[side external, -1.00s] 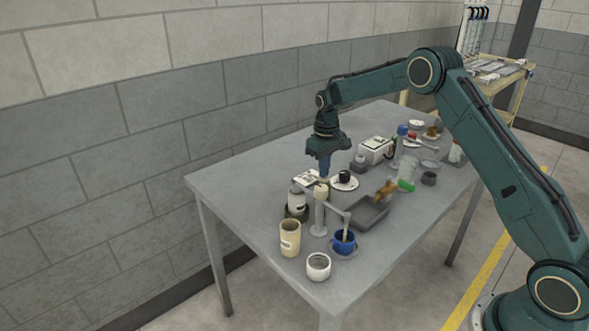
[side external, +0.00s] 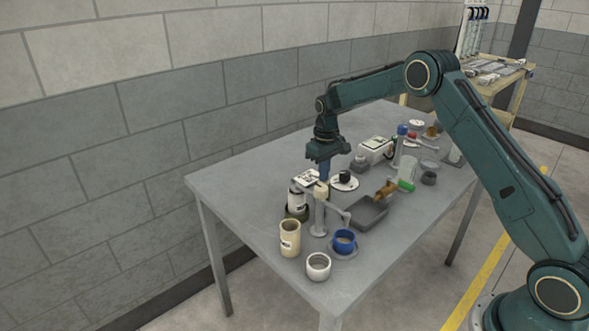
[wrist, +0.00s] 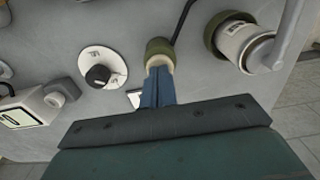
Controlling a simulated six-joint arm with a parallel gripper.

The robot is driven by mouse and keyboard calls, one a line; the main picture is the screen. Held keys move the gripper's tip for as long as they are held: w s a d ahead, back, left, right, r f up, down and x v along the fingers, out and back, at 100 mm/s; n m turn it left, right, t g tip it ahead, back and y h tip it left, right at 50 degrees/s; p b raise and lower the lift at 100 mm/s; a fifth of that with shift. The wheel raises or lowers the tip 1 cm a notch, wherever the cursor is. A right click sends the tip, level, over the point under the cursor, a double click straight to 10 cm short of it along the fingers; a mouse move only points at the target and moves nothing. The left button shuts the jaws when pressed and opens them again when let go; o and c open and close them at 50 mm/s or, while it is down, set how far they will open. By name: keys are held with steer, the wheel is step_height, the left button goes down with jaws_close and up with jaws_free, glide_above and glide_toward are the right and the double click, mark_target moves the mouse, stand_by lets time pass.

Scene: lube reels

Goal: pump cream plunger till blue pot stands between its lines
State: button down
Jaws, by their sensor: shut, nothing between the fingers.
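The cream plunger (side external: 321,191) stands upright near the grey pump post (side external: 319,214). It also shows in the wrist view (wrist: 159,62), with an olive collar behind it. My gripper (side external: 324,180) is shut and empty, fingers pointing down at the plunger's top; I cannot tell whether they touch it. In the wrist view the blue fingertips (wrist: 160,73) overlap the cream top. The blue pot (side external: 343,243) sits upright on a grey round stand (side external: 343,253) below the spout. Its lines and the level inside are too small to read. No stream shows at the spout.
A cream cup (side external: 290,238) and a white cup (side external: 318,266) stand near the front. A white canister (side external: 297,198) stands left of the post. A dial (side external: 345,182) and a grey tray (side external: 366,214) lie to the right. Bottles and boxes crowd the back; the left tabletop is clear.

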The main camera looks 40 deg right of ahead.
step_height(320, 180, up, 7)
stand_by(1.1)
steer(key=shift+r, duration=0.1)
stand_by(1.1)
steer(key=s+a+r+t, duration=0.1)
steer(key=s+a+r, duration=0.3)
steer(key=s+r, duration=0.5)
steer(key=s+a+r+t, duration=0.2)
steer(key=s+a+r, duration=0.2)
steer(key=s+r, duration=0.5)
steer(key=s+a+f+t, duration=0.1)
steer(key=s, duration=0.9)
steer(key=s+a+f+t, duration=0.1)
steer(key=s+a, duration=0.1)
steer(key=s, duration=0.9)
steer(key=shift+a+f+t, duration=0.25)
steer(key=shift+f+t, duration=0.05)
steer(key=shift+f, duration=0.1)
steer(key=shift+r, duration=0.1)
